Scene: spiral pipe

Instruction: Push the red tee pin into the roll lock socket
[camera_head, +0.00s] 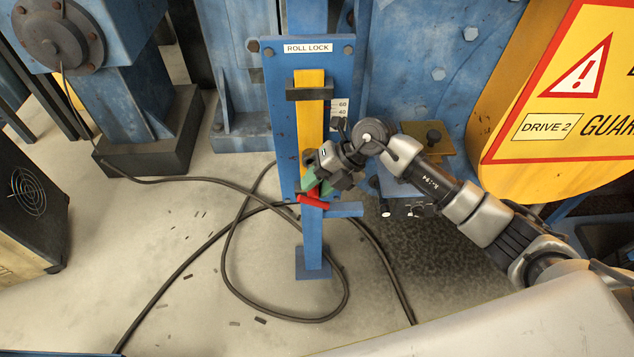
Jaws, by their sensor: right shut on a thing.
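The roll lock is a blue upright plate (284,120) with a "ROLL LOCK" label (307,48) at its top and a yellow bar (308,108) down its middle. The red tee pin (314,202) shows as a red piece low on the plate, just under my right gripper's fingers. My right gripper (311,186), with green fingertips, is shut on the pin at the lower part of the plate. The socket is hidden behind the gripper, so I cannot tell how deep the pin sits. My left gripper is not in view.
A blue ledge (345,209) juts out right of the post. Black cables (226,250) loop across the concrete floor. A yellow guard (562,110) with a warning sign stands at right. A dark box (27,213) stands at left. The floor at lower left is mostly open.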

